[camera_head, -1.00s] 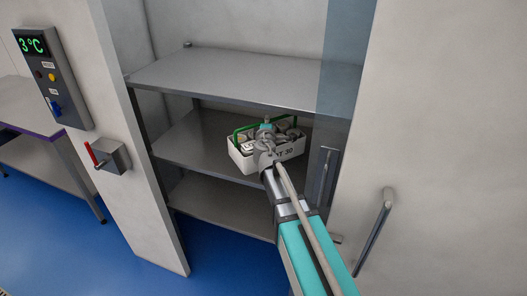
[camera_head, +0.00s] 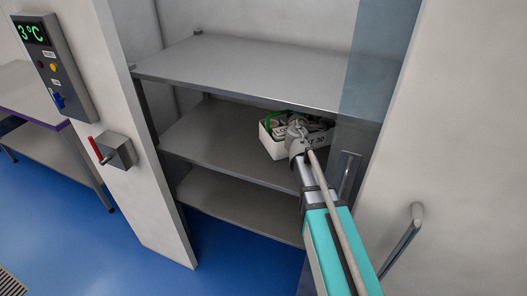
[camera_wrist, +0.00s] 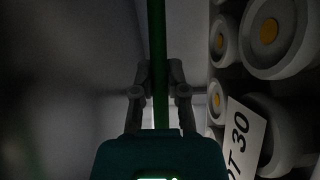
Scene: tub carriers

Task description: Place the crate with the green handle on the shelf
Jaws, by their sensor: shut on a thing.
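The white crate (camera_head: 272,148) has a green handle (camera_head: 272,117), a label ending in "30" and several tubs inside. In the head view it is over the right part of the middle shelf (camera_head: 215,135), below the upper shelf's level. I cannot tell whether its base touches the shelf. My gripper (camera_head: 297,130) reaches in from the front and hides part of the crate. In the wrist view my gripper's fingers (camera_wrist: 158,95) are shut on the green handle (camera_wrist: 157,45), with tubs (camera_wrist: 272,38) to the right.
The upper shelf (camera_head: 240,70) lies close above the crate. A bluish see-through panel (camera_head: 375,60) and a door handle (camera_head: 348,175) are close on the right. The left part of the middle shelf and the bottom shelf (camera_head: 235,205) are clear.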

